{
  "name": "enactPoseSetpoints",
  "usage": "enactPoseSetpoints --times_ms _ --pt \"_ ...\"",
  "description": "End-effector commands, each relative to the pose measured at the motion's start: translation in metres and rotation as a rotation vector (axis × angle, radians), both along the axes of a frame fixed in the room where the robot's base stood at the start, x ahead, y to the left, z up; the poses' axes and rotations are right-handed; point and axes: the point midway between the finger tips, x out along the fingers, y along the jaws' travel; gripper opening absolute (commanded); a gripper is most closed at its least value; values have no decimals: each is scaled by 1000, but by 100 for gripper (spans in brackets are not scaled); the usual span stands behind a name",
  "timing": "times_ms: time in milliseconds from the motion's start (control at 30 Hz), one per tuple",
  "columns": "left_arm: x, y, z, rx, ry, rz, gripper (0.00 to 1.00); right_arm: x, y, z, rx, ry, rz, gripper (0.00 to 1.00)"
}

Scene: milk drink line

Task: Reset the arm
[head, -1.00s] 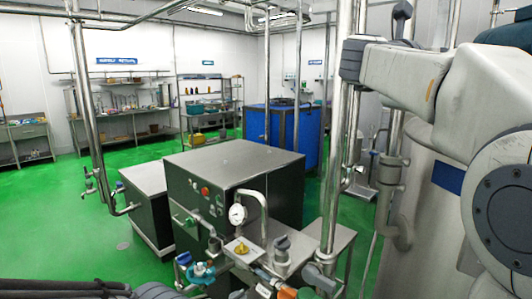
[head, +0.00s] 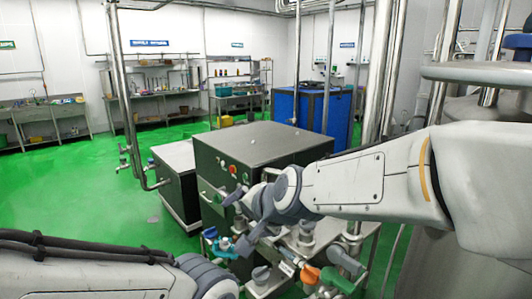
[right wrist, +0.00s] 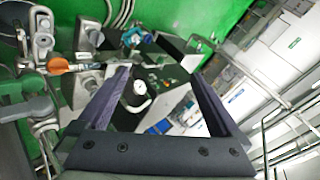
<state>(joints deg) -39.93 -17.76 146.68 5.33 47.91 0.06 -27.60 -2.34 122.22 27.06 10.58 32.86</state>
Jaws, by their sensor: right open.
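The task names only the arm. My right arm reaches in from the right in the head view, across the front of a dark metal cabinet (head: 265,143). My right gripper (head: 236,218) is small there, with its fingers spread near the cabinet's front and valves. In the right wrist view the gripper (right wrist: 160,75) is open, with two dark fingers wide apart and nothing held between them. A round white gauge (right wrist: 139,87) shows between the fingers, further off. My left arm lies along the bottom left of the head view; its gripper is outside the frame.
A teal valve (head: 222,245) and an orange handle (head: 308,275) sit on pipework below my right arm. Vertical steel pipes (head: 118,80) stand left of the cabinet. Green floor (head: 80,200) is clear at left.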

Motion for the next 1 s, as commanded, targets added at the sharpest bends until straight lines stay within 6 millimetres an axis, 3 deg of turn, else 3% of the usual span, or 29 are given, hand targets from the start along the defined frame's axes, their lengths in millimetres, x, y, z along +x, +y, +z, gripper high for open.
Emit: enactPoseSetpoints --times_ms 33,200,433,467,500,633,767,1000 --pt "0 0 -3 0 0 0 0 -29 4 -30 -100 57 108 100" --pt "0 0 -6 0 0 0 0 -117 -11 -106 -417 227 446 100" --pt "0 0 -10 0 0 0 0 -211 -73 -162 -783 427 837 100" --pt "0 0 -6 1 1 0 0 -219 -80 -158 -809 436 875 100" --pt "0 0 6 1 1 0 0 -225 -82 -137 -796 405 905 100" --pt "0 0 19 -1 -1 0 0 -249 -91 -116 -789 357 1008 100" --pt "0 0 24 0 0 0 0 -263 -95 -106 -785 328 1072 100" --pt "0 0 23 0 0 0 0 -265 -96 -106 -781 318 1085 100"
